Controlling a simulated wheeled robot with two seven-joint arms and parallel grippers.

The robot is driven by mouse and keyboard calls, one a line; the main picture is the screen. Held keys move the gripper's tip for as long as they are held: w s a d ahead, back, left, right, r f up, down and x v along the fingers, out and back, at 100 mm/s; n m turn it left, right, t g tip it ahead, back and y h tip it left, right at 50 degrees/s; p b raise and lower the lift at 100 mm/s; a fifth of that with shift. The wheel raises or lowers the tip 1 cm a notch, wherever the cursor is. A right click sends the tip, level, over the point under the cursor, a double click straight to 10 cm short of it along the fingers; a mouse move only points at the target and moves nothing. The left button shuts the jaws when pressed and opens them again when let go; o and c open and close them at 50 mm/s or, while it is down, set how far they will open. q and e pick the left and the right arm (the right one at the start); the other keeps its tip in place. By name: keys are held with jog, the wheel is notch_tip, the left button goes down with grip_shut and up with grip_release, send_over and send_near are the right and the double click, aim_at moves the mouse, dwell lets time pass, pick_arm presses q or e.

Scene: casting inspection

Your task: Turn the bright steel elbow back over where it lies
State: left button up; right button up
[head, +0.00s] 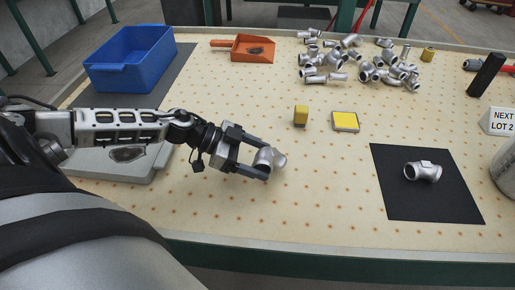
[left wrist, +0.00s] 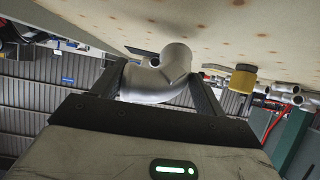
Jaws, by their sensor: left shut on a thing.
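The bright steel elbow (head: 268,158) is between the fingers of my left gripper (head: 262,164), over the left-middle part of the spotted table. In the left wrist view the elbow (left wrist: 158,78) fills the space between the two dark fingers (left wrist: 156,88), and its bent end stands out past them. The gripper is shut on it. The elbow is close to the table top; I cannot tell whether it touches. My right gripper is in neither view.
A silver fitting (head: 422,171) lies on a black mat (head: 440,204) at the right. A blue bin (head: 130,60), an orange scoop (head: 252,48) and several loose fittings (head: 350,60) are at the back.

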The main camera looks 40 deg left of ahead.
pick_arm(q)
jog(key=o, duration=1.5)
jog(key=shift+r, duration=0.1)
jog(key=shift+o, duration=0.4)
jog(key=shift+s+a, duration=0.1)
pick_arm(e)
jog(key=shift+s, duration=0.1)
pick_arm(q)
jog(key=p+v, duration=0.6)
jog(key=v, duration=0.9)
jog(key=shift+a, duration=0.25)
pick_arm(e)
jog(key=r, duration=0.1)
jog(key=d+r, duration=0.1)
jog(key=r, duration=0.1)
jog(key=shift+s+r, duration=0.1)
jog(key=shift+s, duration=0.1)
pick_arm(q)
jog(key=shift+s+r, duration=0.1)
jog(key=shift+s, duration=0.05)
